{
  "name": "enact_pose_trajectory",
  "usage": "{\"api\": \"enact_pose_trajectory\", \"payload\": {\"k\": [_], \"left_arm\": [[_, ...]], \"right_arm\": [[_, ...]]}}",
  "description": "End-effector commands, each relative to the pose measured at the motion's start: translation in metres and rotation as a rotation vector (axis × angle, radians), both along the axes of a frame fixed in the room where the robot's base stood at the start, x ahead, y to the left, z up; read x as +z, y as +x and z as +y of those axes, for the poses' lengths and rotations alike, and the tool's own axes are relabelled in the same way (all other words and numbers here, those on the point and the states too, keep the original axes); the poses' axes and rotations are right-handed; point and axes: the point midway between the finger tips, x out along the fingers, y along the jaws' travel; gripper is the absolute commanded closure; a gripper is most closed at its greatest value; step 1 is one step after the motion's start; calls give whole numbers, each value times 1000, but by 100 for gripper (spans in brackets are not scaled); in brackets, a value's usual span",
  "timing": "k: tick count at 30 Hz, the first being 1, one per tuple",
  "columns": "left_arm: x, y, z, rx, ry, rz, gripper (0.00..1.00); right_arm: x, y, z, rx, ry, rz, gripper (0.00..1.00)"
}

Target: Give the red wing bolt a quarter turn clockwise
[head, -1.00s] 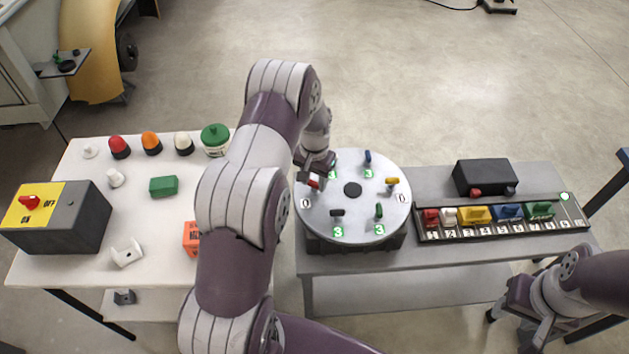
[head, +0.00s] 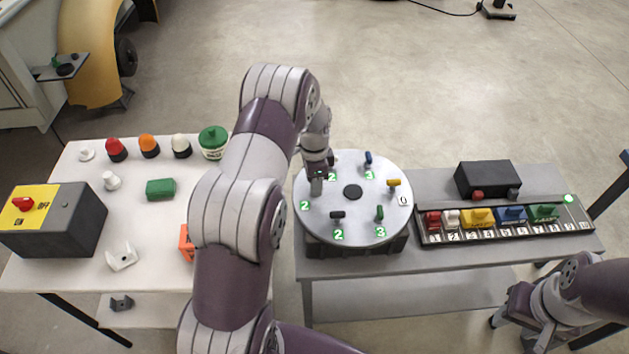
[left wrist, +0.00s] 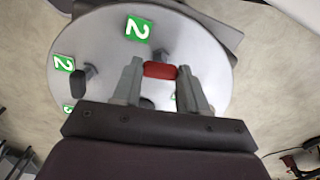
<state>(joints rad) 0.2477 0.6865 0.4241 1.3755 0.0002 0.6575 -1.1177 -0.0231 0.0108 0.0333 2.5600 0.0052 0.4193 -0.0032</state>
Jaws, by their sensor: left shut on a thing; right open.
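The round grey plate (head: 365,205) carries several wing bolts around a dark centre hub. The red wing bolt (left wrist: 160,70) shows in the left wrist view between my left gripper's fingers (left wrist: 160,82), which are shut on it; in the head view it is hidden. My left gripper (head: 316,184) points down at the plate's left edge. A green label "2" (head: 305,205) lies beside it. My right gripper (head: 520,325) is open and empty at the lower right, away from the plate.
A rack (head: 505,222) of coloured pieces and a dark box (head: 487,178) stand right. The white table (head: 85,270) at left holds a switch box (head: 75,225) and loose parts.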

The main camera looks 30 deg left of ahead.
Motion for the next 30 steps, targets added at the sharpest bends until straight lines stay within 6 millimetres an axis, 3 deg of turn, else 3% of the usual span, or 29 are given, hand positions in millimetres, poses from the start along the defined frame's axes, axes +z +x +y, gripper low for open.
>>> {"api": "enact_pose_trajectory", "payload": {"k": [9,26,27,29,30], "left_arm": [[4,3,2,-121,3,-9,88],[4,4,2,-148,5,-11,88],[5,4,2,-148,5,-11,51],[4,3,2,-148,4,-10,32],[4,3,2,-148,4,-10,32]], "right_arm": [[-2,0,0,0,0,0,57],[-2,0,0,0,0,0,57],[-2,0,0,0,0,0,57],[-2,0,0,0,0,0,57],[-2,0,0,0,0,0,57]]}}
